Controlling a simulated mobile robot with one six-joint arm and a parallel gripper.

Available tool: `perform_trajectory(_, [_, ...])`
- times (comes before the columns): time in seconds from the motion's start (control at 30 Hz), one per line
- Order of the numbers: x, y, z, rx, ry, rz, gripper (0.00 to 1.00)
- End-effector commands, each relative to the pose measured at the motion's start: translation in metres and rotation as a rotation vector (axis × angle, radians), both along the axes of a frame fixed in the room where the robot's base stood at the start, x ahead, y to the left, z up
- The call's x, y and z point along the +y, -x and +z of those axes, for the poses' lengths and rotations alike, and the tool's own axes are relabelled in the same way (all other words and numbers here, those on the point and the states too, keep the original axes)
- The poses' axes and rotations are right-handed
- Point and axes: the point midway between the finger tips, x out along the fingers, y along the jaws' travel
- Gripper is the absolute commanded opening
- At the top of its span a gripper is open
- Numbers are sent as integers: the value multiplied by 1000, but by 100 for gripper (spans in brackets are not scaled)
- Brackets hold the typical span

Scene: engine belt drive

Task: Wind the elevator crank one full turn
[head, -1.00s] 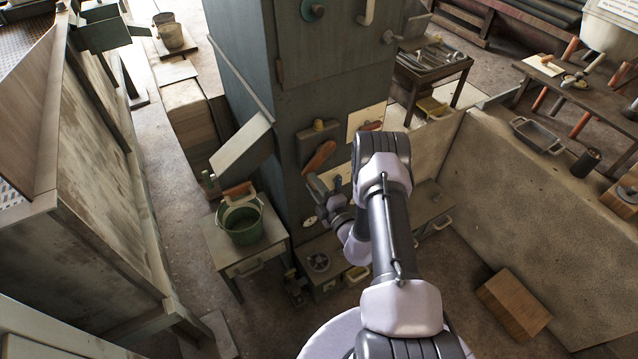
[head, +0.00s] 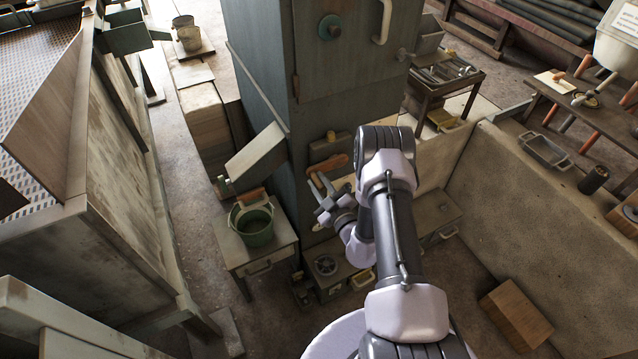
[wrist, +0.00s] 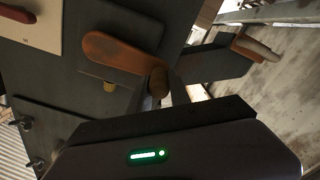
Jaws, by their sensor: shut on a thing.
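The crank (head: 328,163) is an orange-brown arm low on the front of the tall grey-green elevator housing (head: 345,85). It lies nearly level, its left end slightly lower. In the wrist view the crank arm (wrist: 115,50) ends in a darker rounded handle (wrist: 158,82) at its right. My gripper (head: 317,181) is at the left end of the crank. In the wrist view my gripper (wrist: 156,98) is shut on the handle; the fingers partly hide it. My arm covers part of the housing front to the right of the crank.
A chute (head: 257,150) slopes out left of the crank, above a green bucket (head: 255,225) on a small table (head: 228,246). A low bench (head: 440,212) and a low wall (head: 540,220) stand right of my arm. A wooden block (head: 516,312) lies on the floor.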

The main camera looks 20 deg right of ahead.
Motion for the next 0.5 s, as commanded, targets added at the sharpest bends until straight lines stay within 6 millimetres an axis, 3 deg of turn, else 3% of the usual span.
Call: perform_trajectory(0.5, [-2,-1,6,-1,-57,-3,0])
